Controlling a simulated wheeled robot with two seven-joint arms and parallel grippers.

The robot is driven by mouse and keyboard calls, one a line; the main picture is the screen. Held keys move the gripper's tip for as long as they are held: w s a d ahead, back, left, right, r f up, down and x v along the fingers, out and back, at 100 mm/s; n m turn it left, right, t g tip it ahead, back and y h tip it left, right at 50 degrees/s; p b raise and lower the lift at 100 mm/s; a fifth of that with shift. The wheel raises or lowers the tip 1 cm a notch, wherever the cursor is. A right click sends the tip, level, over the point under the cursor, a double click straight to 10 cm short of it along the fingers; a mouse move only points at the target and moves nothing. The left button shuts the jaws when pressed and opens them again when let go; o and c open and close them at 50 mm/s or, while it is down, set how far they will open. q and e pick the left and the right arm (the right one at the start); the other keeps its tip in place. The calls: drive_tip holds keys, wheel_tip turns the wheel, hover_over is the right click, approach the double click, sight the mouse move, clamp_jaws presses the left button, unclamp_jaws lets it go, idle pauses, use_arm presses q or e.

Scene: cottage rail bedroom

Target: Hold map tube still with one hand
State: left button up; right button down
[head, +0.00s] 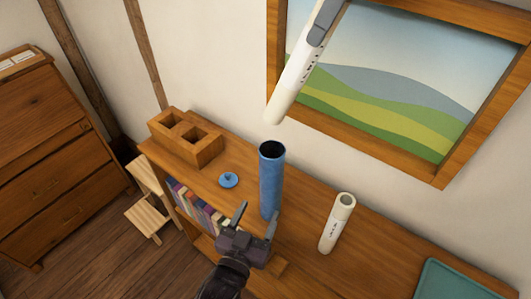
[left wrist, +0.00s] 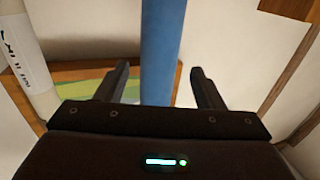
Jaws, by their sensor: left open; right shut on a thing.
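The blue map tube (head: 271,180) stands upright and open-topped on the wooden shelf unit. My left gripper (head: 256,214) is open low at its near side. In the left wrist view the tube (left wrist: 160,50) shows between the two spread fingers, with a gap on each side; I cannot tell how deep it sits between them. A white roll with dark marks (head: 293,88) hangs tilted, its lower end just above the tube's mouth. My right gripper (head: 321,24), only partly seen as a grey piece at the top, is shut on it. A blue cap (head: 228,180) lies left of the tube.
A second white roll (head: 337,222) stands right of the tube; it also shows in the left wrist view (left wrist: 28,60). A wooden block with two holes (head: 187,137) sits at the back left. A teal tray (head: 450,282) is at lower right. A framed picture (head: 400,85) hangs behind.

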sight(267, 194)
use_arm(q)
drive_tip(key=x, duration=0.9)
drive_tip(key=shift+c, duration=0.3)
drive_tip(key=c, duration=0.8)
